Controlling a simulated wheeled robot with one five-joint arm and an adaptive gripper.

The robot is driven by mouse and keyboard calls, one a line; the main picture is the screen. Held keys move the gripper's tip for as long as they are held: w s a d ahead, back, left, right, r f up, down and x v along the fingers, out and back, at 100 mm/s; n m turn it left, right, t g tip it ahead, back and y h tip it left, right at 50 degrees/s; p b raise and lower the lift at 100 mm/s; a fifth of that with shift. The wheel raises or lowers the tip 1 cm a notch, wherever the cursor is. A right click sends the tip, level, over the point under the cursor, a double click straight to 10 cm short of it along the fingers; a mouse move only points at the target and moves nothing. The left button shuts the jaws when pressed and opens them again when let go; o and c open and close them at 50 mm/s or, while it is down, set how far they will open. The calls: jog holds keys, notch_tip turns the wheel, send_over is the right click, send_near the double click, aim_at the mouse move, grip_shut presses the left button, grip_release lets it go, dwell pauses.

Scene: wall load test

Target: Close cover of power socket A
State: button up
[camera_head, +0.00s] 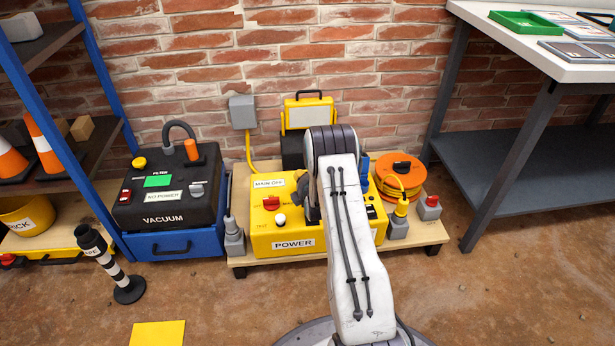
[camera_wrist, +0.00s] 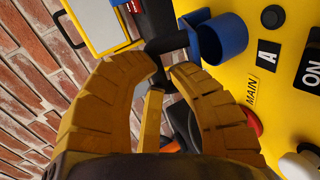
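In the wrist view, a round blue socket body (camera_wrist: 230,36) stands out from the yellow panel beside the label A (camera_wrist: 267,55). My gripper is hidden there.
A VACUUM unit (camera_head: 163,205) stands left of the box, and an orange cable reel (camera_head: 398,170) right of it. A yellow work lamp (camera_head: 308,112) stands behind, against the brick wall. A workbench (camera_head: 540,60) is at right; the floor ahead of it is clear.

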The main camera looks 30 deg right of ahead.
jog(key=o, duration=0.3)
jog(key=shift+f, duration=0.2)
jog(key=shift+r, duration=0.15)
jog(key=v, duration=1.2)
